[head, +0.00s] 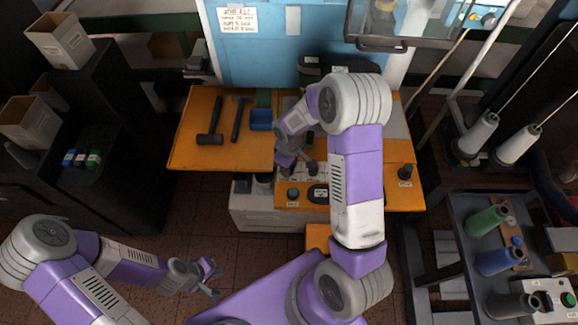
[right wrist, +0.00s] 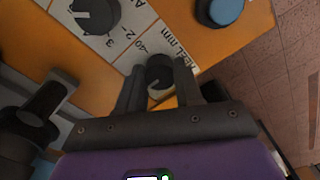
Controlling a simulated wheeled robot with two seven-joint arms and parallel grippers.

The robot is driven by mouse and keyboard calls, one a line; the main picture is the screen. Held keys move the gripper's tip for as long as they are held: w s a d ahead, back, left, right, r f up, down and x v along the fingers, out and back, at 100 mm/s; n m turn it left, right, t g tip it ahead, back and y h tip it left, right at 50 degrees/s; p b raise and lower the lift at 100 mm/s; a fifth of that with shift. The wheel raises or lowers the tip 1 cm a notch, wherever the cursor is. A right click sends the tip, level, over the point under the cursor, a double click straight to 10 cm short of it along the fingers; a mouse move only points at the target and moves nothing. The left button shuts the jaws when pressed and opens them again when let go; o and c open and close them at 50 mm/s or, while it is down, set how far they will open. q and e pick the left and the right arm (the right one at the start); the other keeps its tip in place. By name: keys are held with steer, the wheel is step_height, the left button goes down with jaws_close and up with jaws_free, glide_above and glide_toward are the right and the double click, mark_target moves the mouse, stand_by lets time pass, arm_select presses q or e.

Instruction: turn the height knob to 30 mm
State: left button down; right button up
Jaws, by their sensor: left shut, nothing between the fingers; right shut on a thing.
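My right gripper (right wrist: 168,88) is shut around this knob in the right wrist view, a finger on each side. The knob's pointer and its setting cannot be made out. In the head view my right arm reaches over the panel and hides part of it. My left gripper (head: 213,279) is shut and empty, low over the floor at the left, away from the bench.
Another dark knob (right wrist: 95,12) with a numbered scale and a blue button (right wrist: 222,10) lie close by. On the orange bench (head: 190,155) are hammers (head: 212,125) and a blue box (head: 261,120). A dark shelf (head: 110,110) stands left.

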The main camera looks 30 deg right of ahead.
steer(key=o, duration=1)
steer(key=shift+o, duration=0.2)
step_height(320, 180, up, 8)
steer(key=shift+f+p, duration=0.15)
steer(key=shift+p, duration=0.3)
